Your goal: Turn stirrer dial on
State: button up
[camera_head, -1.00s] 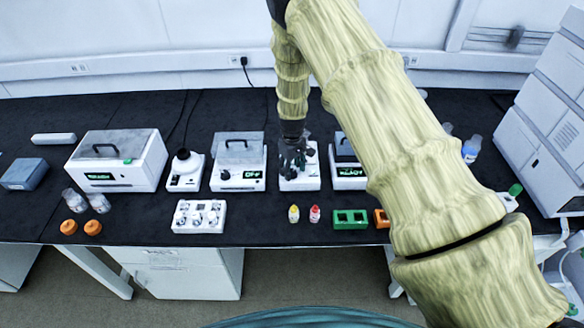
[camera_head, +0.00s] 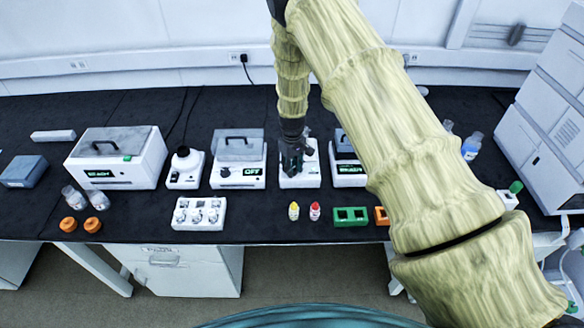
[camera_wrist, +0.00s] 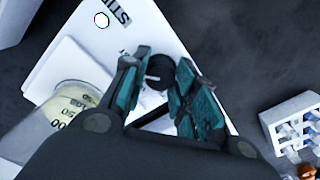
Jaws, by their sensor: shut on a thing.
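The stirrer (camera_head: 309,179) is a white box near the middle of the black bench, largely covered by my gripper in the head view. In the wrist view its white top (camera_wrist: 75,45) shows lettering that starts "STI" and a small round mark near one corner. Its black dial (camera_wrist: 157,73) sits between my fingertips. My gripper (camera_wrist: 164,84) points down at the stirrer, its teal-padded fingers shut on the dial from both sides. A glass vessel (camera_wrist: 72,103) with graduation marks stands on the stirrer beside the left finger.
A white device reading "OFF" (camera_head: 237,170) stands just left of the stirrer; another display device (camera_head: 347,172) stands just right. In front are a white vial rack (camera_head: 199,213), yellow-capped (camera_head: 293,211) and red-capped (camera_head: 315,211) vials, and a green rack (camera_head: 350,216).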

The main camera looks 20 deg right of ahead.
aim_at(293, 168)
jog(key=shift+o, duration=0.2)
jog(key=shift+m+b, duration=0.6)
jog(key=shift+m, duration=0.5)
jog(key=o, duration=1)
jog(key=shift+r, duration=0.1)
notch_tip(293, 168, up, 12)
jog(key=shift+f, duration=0.1)
